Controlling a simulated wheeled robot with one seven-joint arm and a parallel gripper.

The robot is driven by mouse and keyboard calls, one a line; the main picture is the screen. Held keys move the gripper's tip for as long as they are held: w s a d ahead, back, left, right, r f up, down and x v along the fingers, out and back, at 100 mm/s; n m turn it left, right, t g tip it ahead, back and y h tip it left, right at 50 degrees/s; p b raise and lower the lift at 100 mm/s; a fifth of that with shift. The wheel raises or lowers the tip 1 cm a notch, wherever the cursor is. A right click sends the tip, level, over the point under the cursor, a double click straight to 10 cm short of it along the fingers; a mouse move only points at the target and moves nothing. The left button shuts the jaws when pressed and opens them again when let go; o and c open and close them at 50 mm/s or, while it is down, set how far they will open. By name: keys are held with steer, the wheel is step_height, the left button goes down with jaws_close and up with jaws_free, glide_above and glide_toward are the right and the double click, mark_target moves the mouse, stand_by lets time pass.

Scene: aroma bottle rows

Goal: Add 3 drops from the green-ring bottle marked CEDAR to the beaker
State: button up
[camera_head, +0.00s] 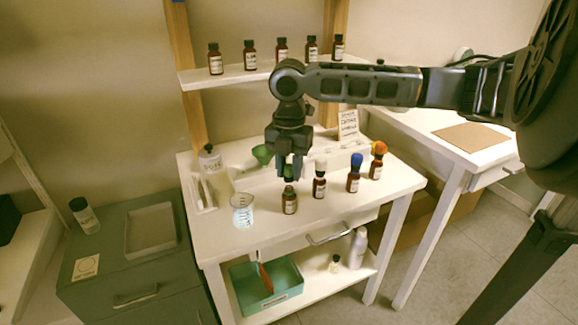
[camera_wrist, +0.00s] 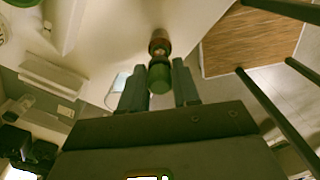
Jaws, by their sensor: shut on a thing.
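A small brown bottle (camera_head: 289,203) with a pale label stands near the front of the white table. Its label is too small to read. My gripper (camera_head: 288,176) points down above it and is shut on the green dropper top (camera_wrist: 160,78), which shows between the fingers in the wrist view. The brown bottle also shows just beyond the green top (camera_wrist: 159,43). I cannot tell whether the dropper is seated in the bottle or lifted a little. The glass beaker (camera_head: 242,212), with pale blue liquid, stands left of the bottle, apart from it.
Brown bottles with white (camera_head: 319,184), blue (camera_head: 355,178) and orange (camera_head: 377,163) tops stand to the right. Several dark-capped bottles line the shelf (camera_head: 232,74). Table space in front is narrow.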

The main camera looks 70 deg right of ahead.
steer(key=shift+f+b, duration=0.6)
steer(key=shift+f, duration=0.6)
steer(key=o, duration=0.4)
steer(key=shift+r, duration=0.15)
stand_by(1.2)
step_height(320, 180, up, 8)
steer(key=p, duration=0.7)
steer(key=shift+r, duration=0.25)
